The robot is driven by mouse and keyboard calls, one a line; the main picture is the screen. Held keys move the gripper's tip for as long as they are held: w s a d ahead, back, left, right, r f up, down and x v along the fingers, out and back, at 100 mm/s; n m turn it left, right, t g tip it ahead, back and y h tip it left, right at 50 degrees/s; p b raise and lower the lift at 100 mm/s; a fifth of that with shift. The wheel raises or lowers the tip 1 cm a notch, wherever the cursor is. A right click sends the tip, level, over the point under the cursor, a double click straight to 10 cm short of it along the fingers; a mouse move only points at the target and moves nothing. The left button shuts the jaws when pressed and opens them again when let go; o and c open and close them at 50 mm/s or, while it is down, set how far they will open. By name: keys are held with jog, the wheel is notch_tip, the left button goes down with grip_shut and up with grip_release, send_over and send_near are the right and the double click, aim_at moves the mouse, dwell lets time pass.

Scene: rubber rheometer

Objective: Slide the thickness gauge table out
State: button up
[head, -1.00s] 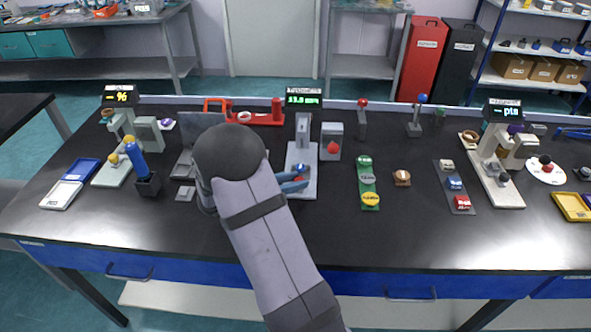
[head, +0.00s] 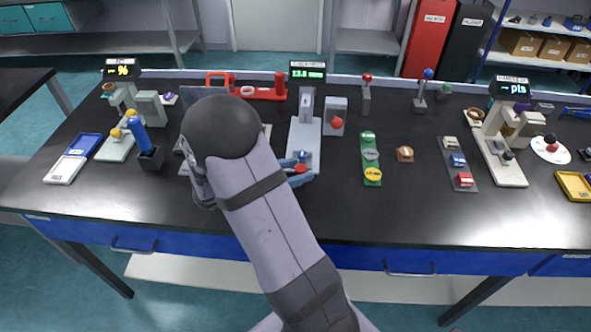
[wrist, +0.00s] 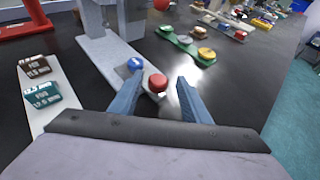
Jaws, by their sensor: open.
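The thickness gauge (head: 305,104) is a grey stand with a long pale base and a lit green display. Its base (wrist: 97,48) runs forward towards my gripper in the wrist view. A blue round piece (wrist: 135,63) sits at the front of the base. A red knob (wrist: 157,82) stands just in front of it, on a narrow pale plate partly hidden by my left finger. My gripper (wrist: 158,88) is open, its blue fingers on either side of the red knob, with gaps visible. In the head view, my gripper (head: 299,178) is partly hidden by my arm.
A grey box with a red button (head: 336,121) stands right of the gauge. A green strip with round pieces (head: 370,157) lies further right. A pale plate with labelled blocks (wrist: 39,94) lies left in the wrist view. Black tabletop in front is clear.

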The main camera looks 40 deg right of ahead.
jog(key=shift+b+v, duration=0.55)
jog(key=shift+v, duration=3.2)
jog(key=shift+s, duration=0.1)
jog(key=shift+s, duration=0.3)
jog(key=s+m+y, duration=0.1)
jog(key=s, duration=0.1)
jog(key=s+a+m+g+y+p, duration=0.1)
jog(key=s+m, duration=0.1)
jog(key=s+a+f+m+g+y, duration=0.1)
jog(key=s, duration=0.1)
jog(key=shift+a+f+m+p, duration=0.1)
jog(key=shift+a+m+p, duration=0.1)
jog(key=shift+m+p, duration=0.15)
jog(key=s+a+m+t+y+p, duration=0.1)
jog(key=s+a+m+y+p, duration=0.15)
jog(key=a+m+y, duration=0.4)
jog(key=s+a+m+t+y+p, duration=0.1)
jog(key=s+a+m+y, duration=0.25)
jog(key=a+m, duration=0.45)
notch_tip(320, 180, down, 33)
jog(key=n+b, duration=0.1)
jog(key=b, duration=3.2)
jog(key=shift+a, duration=0.4)
